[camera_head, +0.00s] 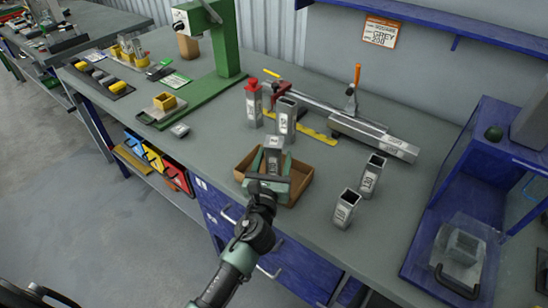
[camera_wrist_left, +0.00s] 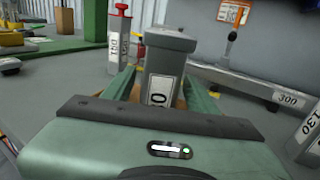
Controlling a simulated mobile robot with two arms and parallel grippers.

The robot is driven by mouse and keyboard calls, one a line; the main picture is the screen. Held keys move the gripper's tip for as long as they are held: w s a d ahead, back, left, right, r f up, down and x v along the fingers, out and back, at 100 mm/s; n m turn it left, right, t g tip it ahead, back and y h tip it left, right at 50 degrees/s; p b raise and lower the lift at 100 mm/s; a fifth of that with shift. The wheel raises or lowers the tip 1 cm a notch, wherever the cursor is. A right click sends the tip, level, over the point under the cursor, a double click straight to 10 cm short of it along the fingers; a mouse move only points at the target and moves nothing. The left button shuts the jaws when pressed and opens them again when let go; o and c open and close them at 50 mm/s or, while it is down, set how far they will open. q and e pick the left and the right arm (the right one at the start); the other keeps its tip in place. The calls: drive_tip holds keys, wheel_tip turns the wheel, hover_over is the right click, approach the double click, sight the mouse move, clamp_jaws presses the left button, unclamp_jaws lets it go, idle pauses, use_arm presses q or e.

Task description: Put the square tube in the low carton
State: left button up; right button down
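A grey square tube (camera_head: 274,143) with a white label stands roughly upright over the low brown carton (camera_head: 303,184); its foot is hidden. It also shows in the left wrist view (camera_wrist_left: 168,62). My left gripper (camera_head: 273,163) is at the carton, its green fingers on either side of the tube. In the left wrist view, strips of brown show between the fingers and the tube, so the gripper looks open around it. The gripper body hides the carton's near side. My right gripper is not in view.
Two open square tubes (camera_head: 346,207) (camera_head: 372,175) stand right of the carton. A tall tube (camera_head: 286,118) and a red-topped one (camera_head: 254,102) stand behind it. A long metal stop (camera_head: 373,135) lies behind; a blue-framed enclosure (camera_head: 475,190) stands right.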

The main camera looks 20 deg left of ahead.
use_arm(q)
drive_tip(key=shift+r, duration=0.25)
drive_tip(key=s, duration=0.3)
drive_tip(key=s+b, duration=0.1)
drive_tip(key=s, duration=0.3)
drive_tip(key=s+d, duration=0.1)
drive_tip(key=s, duration=0.2)
drive_tip(key=shift+s+d+f+b, duration=0.1)
drive_tip(key=shift+s+f+b, duration=0.1)
drive_tip(key=shift+s+b, duration=0.1)
drive_tip(key=shift+s+d+r, duration=0.1)
drive_tip(key=shift+s, duration=0.6)
